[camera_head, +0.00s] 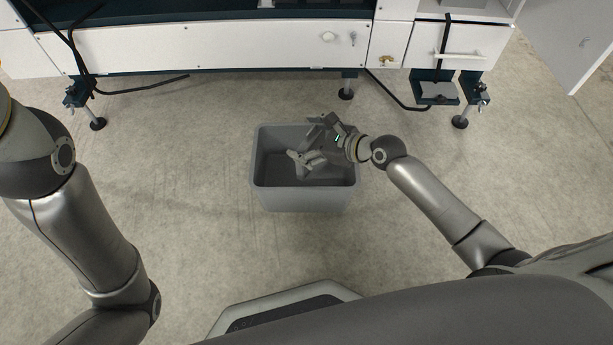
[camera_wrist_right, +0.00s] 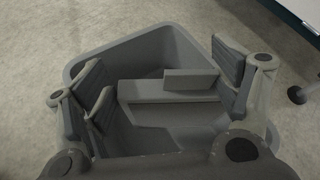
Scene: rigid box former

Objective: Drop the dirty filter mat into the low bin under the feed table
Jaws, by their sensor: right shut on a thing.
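The low grey bin (camera_head: 303,199) stands open on the floor in front of the machine. My right gripper (camera_head: 311,143) is over the bin opening, towards its right side. In the right wrist view its fingers (camera_wrist_right: 165,85) are wide apart, with a flat grey piece, which I take for the filter mat (camera_wrist_right: 160,90), held between them. The bin's rim (camera_wrist_right: 120,50) shows around and behind the piece. In the head view the gripper hides most of the mat. My left arm shows at the left, but its gripper is out of frame.
The white machine front (camera_head: 230,45) runs along the back, on dark feet (camera_head: 346,92). Black cables (camera_head: 150,84) hang from it. A small drawer unit (camera_head: 460,48) stands at the back right. The concrete floor around the bin is clear.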

